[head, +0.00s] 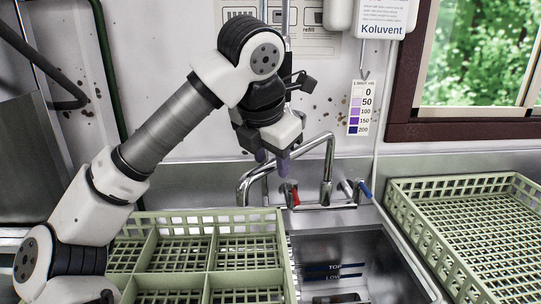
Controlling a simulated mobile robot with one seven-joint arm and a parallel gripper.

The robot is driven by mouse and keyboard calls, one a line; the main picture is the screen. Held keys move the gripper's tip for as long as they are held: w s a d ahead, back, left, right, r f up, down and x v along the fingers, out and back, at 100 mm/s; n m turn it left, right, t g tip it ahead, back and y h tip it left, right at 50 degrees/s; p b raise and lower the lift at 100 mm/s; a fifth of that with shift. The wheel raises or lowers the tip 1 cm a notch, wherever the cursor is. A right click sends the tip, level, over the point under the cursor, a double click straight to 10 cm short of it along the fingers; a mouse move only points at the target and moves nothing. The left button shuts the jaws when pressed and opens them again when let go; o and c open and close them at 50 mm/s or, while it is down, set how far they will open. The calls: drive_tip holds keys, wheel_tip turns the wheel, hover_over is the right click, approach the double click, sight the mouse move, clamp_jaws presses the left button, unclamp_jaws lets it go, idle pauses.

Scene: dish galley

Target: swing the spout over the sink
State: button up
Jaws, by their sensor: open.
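The chrome spout (309,146) rises from the tap at the back wall, bends over and runs down to the left. Its outlet end hangs at the left, above the back of the divided green rack, not over the sink basin. The steel sink (345,250) lies to the right of that rack. My gripper (272,162) points down with purple fingertips, close to the left part of the spout. It is open and seems to hold nothing. I cannot tell whether a finger touches the spout.
The divided green rack (210,215) stands at front left, beside the sink. Another green rack (440,184) stands on the right. A red tap handle (295,195) and a blue one (365,190) flank the spout's base. A white dispenser (383,15) hangs above.

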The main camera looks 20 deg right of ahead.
drive_tip(key=shift+c, duration=0.3)
clamp_jaws()
